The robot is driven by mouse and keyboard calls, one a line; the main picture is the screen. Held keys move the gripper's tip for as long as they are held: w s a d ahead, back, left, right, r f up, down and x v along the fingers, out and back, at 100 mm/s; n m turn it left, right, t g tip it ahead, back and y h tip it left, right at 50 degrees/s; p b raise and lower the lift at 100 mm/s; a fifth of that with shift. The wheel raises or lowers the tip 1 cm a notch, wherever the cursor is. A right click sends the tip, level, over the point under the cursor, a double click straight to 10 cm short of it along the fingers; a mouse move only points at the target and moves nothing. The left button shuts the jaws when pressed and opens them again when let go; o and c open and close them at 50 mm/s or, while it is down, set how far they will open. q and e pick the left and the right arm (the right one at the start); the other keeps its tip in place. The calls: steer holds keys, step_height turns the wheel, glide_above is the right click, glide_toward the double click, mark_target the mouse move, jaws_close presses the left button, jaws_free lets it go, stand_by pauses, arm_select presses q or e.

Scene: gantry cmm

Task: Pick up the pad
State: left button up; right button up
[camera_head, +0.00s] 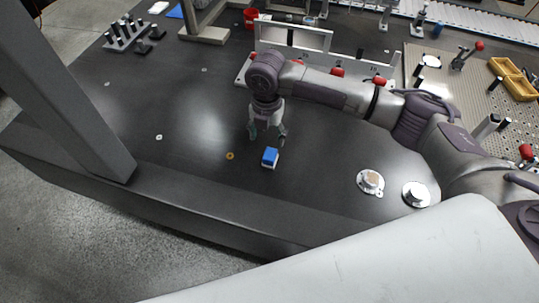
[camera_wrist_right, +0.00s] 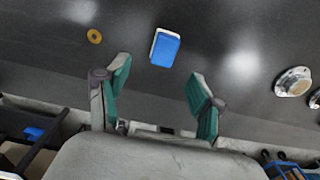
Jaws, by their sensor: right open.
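The pad is a small blue block with a white side (camera_head: 270,157), lying on the dark table in the head view. It also shows in the right wrist view (camera_wrist_right: 165,48), beyond the fingertips and between their lines. My right gripper (camera_head: 267,134) is open and empty above the table, just behind the pad in the head view. In the right wrist view its two green-lined fingers (camera_wrist_right: 160,82) stand wide apart, and neither touches the pad. My left gripper is not in view.
A small orange ring (camera_head: 230,156) lies left of the pad. Two round metal pieces, one (camera_head: 370,182) and another (camera_head: 416,194), sit to the right. A grey fixture frame (camera_head: 290,39) stands behind my right arm. The table left of the pad is mostly clear.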

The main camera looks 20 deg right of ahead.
mark_target(270, 154)
step_height(270, 154, down, 3)
steer(key=shift+f, duration=0.2)
steer(key=shift+s+d+f+p, duration=0.1)
steer(key=shift+d+f+p, duration=0.1)
steer(key=shift+f, duration=1.15)
steer(key=shift+s+d+f+p, duration=0.1)
steer(key=shift+d+f, duration=0.05)
steer(key=shift+f, duration=1.2)
steer(key=shift+w, duration=0.1)
steer(key=c, duration=1.2)
steer(key=shift+c, duration=0.2)
steer(key=shift+r, duration=0.15)
steer(key=shift+r, duration=0.3)
steer(key=r, duration=0.3)
steer(key=shift+d+r, duration=0.35)
steer(key=shift+d, duration=0.05)
steer(key=d+r+b, duration=0.1)
steer(key=d+r, duration=0.5)
steer(key=d, duration=0.5)
steer(key=shift+w+r, duration=0.15)
steer(key=shift+r, duration=0.1)
